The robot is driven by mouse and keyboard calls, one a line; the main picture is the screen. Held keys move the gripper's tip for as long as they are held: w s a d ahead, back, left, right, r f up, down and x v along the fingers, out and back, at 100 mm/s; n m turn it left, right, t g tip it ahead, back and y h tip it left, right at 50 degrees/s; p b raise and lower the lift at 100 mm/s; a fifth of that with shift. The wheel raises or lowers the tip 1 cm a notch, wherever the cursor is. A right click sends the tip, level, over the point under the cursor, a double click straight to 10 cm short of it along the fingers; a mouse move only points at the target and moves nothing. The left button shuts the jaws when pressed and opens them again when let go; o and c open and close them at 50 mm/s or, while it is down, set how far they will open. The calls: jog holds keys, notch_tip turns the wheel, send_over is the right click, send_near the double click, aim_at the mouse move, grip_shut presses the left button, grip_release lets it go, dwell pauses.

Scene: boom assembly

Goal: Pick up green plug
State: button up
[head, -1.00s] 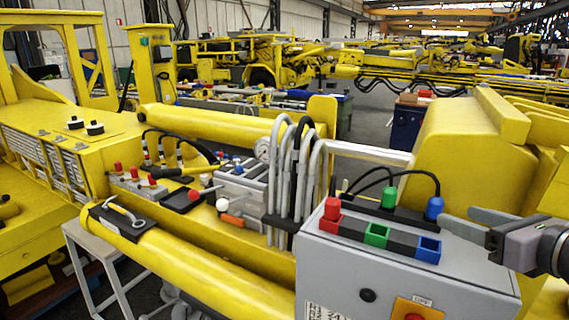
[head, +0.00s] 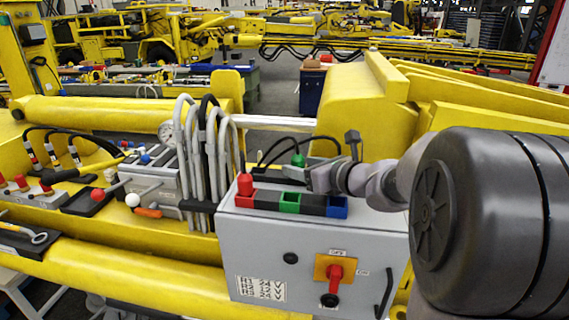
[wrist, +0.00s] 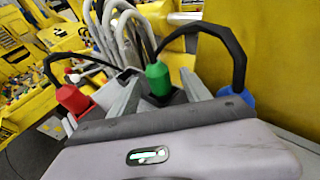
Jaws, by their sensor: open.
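The green plug (head: 298,160) stands upright in the back row on top of the grey control box, its lower part hidden in the head view. In the wrist view the green plug (wrist: 158,78) sits between the two fingers of my gripper (wrist: 156,86), with a black cable from its top. My gripper (head: 320,176) is open, its fingers on either side of the plug; I cannot tell whether they touch it. The red plug (head: 245,184) sits at the left end of the front row. The blue plug (wrist: 236,97) is right of the fingers, hidden in the head view.
The grey box (head: 270,246) carries a front row with a green socket (head: 290,204) and a blue socket (head: 337,208). A red rotary switch (head: 335,273) is on its front. Grey hoses (head: 190,140) rise at the left, and a yellow boom part (head: 370,105) stands behind.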

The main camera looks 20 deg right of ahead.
jog(key=shift+s, duration=0.2)
jog(key=shift+c, duration=0.7)
jog(key=shift+r, duration=0.1)
jog(key=c, duration=0.4)
grip_shut()
jog(key=shift+r, duration=0.35)
jog(key=r, duration=0.1)
jog(key=s+r, duration=0.1)
jog(key=shift+d+r, duration=0.15)
jog(key=shift+r, duration=0.25)
jog(key=f+b+v, duration=0.2)
jog(key=v, duration=1.2)
jog(key=shift+s+d+f, duration=0.2)
jog(key=shift+s+f, duration=0.1)
jog(key=shift+s, duration=0.45)
